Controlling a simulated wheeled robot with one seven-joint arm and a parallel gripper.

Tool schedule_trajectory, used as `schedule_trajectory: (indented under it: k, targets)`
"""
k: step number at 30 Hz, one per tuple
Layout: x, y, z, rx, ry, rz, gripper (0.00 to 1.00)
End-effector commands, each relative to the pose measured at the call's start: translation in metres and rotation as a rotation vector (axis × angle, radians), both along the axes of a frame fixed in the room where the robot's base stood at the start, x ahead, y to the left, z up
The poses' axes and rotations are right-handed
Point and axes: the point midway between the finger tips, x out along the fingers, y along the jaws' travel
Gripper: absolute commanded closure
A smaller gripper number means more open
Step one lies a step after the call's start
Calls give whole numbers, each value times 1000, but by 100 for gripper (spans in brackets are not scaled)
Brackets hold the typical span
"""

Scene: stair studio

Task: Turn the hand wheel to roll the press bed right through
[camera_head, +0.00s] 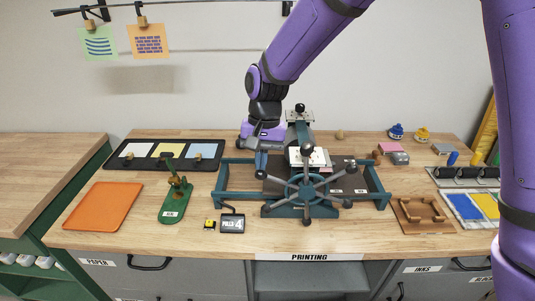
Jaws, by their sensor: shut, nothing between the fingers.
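The hand wheel (307,190) stands at the front of the press, with several dark ball-ended spokes around a teal-grey hub. One spoke points nearly straight up. The press has a teal frame (221,190) lying left to right on the bench. The dark press bed (347,184) shows behind the wheel, partly hidden by the wheel and the press's upright. My gripper (261,172) points down just left of the upright, over the left part of the press and up-left of the wheel. It is shut and empty. I cannot tell whether its tips touch anything.
A wooden holder (422,214) and an ink tray (468,209) lie right. Bare bench lies in front of the wheel.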

Motion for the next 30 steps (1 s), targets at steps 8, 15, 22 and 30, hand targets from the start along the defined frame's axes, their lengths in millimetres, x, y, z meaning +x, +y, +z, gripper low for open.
schedule_trajectory:
  k: [8,15,22,30]
  targets:
    - [0,21,-35,-263,12,5,100]
    - [0,29,-66,-493,21,3,100]
    - [0,30,-97,-711,30,3,100]
    - [0,24,-129,-939,39,1,100]
